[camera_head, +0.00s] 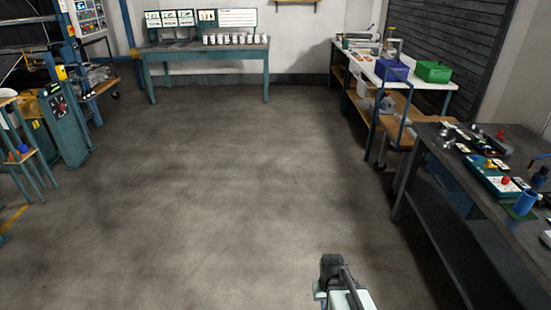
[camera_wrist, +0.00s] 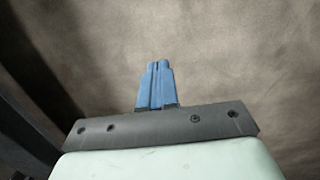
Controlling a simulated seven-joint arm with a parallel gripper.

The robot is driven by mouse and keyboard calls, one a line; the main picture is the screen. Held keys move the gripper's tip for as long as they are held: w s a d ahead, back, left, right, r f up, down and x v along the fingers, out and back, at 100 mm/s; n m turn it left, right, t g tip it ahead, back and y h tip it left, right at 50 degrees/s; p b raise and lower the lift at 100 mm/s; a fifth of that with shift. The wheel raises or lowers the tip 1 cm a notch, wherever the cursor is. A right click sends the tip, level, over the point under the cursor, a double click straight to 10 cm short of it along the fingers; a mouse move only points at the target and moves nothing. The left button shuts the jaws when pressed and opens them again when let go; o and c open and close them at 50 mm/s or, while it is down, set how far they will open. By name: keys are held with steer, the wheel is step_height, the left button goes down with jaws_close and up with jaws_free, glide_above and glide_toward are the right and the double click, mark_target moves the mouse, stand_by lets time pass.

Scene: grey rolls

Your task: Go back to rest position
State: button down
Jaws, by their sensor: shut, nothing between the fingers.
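My gripper (camera_wrist: 158,66) shows in the wrist view with its two blue fingers shut together and nothing between them. In the head view part of my arm shows at the bottom edge, right of the middle, above bare floor. The fingers cannot be made out in the head view. No object is near the gripper.
A dark workbench (camera_head: 440,200) with several small items stands at the right. Behind it a white-topped table (camera_head: 385,68) carries a blue bin (camera_head: 392,71) and a green bin (camera_head: 433,72). A teal-framed table (camera_head: 208,55) with several cups stands at the back. The middle floor (camera_head: 220,180) is clear.

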steer(key=s+f+g, duration=0.3)
steer(key=s+f, duration=0.5)
steer(key=s, duration=0.5)
steer(key=s+f+g, duration=0.2)
steer(key=s+f, duration=0.6)
steer(key=s, duration=0.5)
steer(key=shift+g, duration=0.4)
